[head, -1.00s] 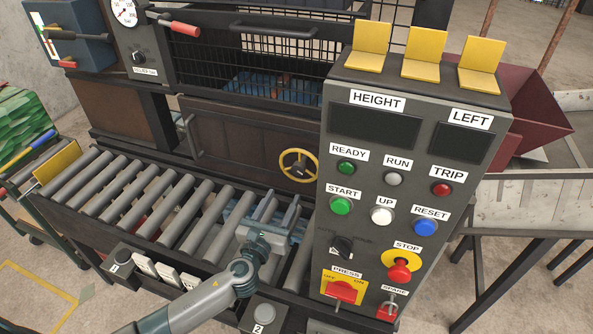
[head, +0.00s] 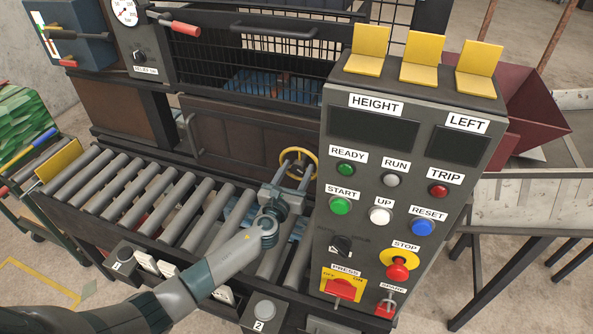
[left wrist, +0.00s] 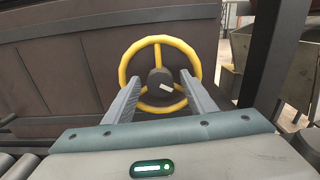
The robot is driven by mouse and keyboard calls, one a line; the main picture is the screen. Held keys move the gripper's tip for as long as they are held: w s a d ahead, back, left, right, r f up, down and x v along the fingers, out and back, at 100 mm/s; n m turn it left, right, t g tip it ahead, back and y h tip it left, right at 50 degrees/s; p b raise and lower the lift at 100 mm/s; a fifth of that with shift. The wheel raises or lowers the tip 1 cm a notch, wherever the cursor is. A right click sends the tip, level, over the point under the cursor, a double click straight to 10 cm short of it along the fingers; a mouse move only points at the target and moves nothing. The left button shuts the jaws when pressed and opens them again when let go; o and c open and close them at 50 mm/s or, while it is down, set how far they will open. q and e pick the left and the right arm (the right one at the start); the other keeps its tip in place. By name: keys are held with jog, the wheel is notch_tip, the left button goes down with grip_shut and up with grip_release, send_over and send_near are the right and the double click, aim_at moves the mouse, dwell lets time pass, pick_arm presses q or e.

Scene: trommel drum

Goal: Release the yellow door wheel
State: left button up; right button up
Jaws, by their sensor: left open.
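The yellow door wheel (head: 311,154) is on the dark brown door (head: 235,140), beside the control panel. In the left wrist view the wheel (left wrist: 158,42) shows nearly whole, with spokes and a dark hub with a pale mark. My left gripper (head: 298,156) is open in front of the wheel. In the left wrist view its two fingers (left wrist: 160,80) point at the wheel, one on each side of the hub, overlapping the lower rim. I cannot tell whether they touch it. My right gripper is not in view.
The grey control panel (head: 372,200) with buttons stands close to the right of the wheel. A roller conveyor (head: 150,190) runs below the door. A black mesh guard (head: 270,60) is above it. A dark post (left wrist: 268,60) stands right of the wheel.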

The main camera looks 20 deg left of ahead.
pick_arm(q)
jog(key=c, duration=1)
jog(key=shift+c, duration=0.2)
